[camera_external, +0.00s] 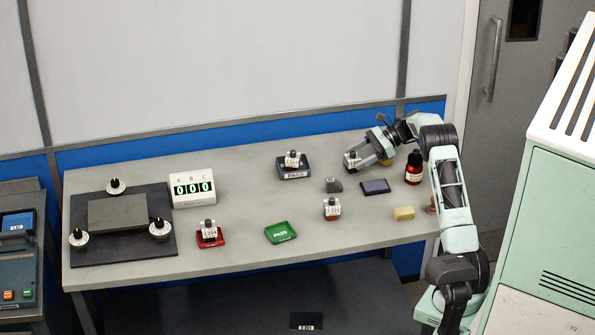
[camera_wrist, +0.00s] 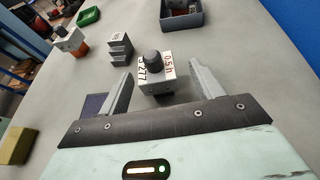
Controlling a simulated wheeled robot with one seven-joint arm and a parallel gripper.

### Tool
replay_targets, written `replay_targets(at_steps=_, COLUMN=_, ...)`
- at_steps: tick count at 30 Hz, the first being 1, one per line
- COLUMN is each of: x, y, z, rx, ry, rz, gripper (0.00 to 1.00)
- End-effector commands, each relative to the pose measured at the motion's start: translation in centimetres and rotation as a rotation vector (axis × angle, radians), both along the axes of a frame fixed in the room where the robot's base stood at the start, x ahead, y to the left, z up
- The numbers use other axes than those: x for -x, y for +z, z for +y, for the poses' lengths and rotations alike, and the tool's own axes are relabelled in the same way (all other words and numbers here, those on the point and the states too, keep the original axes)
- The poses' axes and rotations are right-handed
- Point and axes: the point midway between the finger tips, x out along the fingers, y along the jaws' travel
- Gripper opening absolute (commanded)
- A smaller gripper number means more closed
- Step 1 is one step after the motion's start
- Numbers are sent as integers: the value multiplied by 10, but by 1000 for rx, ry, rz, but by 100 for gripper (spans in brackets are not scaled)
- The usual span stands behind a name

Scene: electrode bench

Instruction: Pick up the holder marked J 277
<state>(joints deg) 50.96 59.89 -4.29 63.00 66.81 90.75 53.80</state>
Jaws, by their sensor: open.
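The holder marked J 277 (camera_wrist: 154,72) is a small white block with a dark round knob on top. It also carries the marking 0.5 h. It stands on the grey bench between the tips of my gripper (camera_wrist: 160,92), which is open with a finger at each side. I see no finger closed against it. In the external view the holder (camera_external: 350,161) shows at the end of my gripper (camera_external: 361,160), at the back right of the bench. Its lower part is hidden by the gripper in the wrist view.
A grey stepped block (camera_external: 333,185) and dark blue pad (camera_external: 376,186) lie nearby. A red bottle (camera_external: 413,170), yellow block (camera_external: 404,213) and green tray (camera_external: 281,232) stand around.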

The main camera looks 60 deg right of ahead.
Motion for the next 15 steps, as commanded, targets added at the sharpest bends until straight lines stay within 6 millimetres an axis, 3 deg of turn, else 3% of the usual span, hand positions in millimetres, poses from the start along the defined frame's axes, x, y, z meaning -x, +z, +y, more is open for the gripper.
replay_targets(at_steps=6, x=-17, y=-10, z=27, rx=-2, ry=3, rz=0, gripper=65)
replay_targets(at_steps=15, x=-23, y=-14, z=33, rx=1, ry=0, rz=1, gripper=65)
